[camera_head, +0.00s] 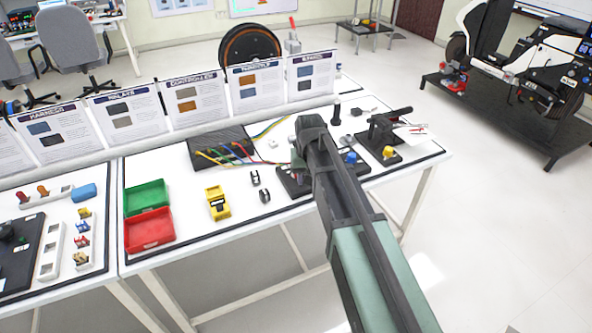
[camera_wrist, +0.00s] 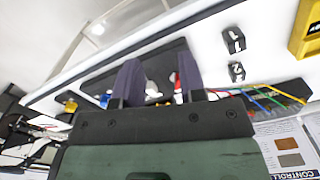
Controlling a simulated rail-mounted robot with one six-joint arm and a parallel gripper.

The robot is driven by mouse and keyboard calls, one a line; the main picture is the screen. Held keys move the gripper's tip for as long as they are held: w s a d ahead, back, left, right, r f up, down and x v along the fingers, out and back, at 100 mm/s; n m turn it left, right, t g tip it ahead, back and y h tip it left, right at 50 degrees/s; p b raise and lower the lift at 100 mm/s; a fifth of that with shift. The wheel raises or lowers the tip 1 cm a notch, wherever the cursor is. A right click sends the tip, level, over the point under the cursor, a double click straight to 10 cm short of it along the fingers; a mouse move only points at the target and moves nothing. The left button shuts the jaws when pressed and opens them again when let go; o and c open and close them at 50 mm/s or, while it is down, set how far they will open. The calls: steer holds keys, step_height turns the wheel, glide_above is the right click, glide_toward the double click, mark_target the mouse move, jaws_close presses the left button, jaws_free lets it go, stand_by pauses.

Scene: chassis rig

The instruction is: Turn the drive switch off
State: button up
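My gripper (camera_wrist: 158,72) shows in the wrist view with its two dark fingers apart and nothing clearly held between them. A black control plate (camera_head: 290,183) lies on the white table under my arm in the head view. In the wrist view, a small red part (camera_wrist: 178,86) and a pale part show beside and between the fingers. A blue knob (camera_head: 351,157) shows just right of my arm, and in the wrist view (camera_wrist: 105,99) left of the fingers. I cannot tell which part is the drive switch or its position. My arm hides the plate's middle and the fingertips in the head view.
A black stand with a lever (camera_head: 382,130) and yellow knob (camera_head: 388,152) is at the right end. Coloured wires (camera_head: 225,155), a yellow device (camera_head: 219,204), and green (camera_head: 146,197) and red (camera_head: 149,231) trays lie left. Upright cards (camera_head: 196,98) line the back.

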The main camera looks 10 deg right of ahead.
steer(key=w+m, duration=0.2)
steer(key=w, duration=1.4)
steer(key=shift+m, duration=0.3)
steer(key=f+b, duration=1.1)
steer(key=shift+s+a, duration=0.15)
steer(key=shift+a, duration=0.15)
steer(key=shift+r, duration=0.1)
jaws_close()
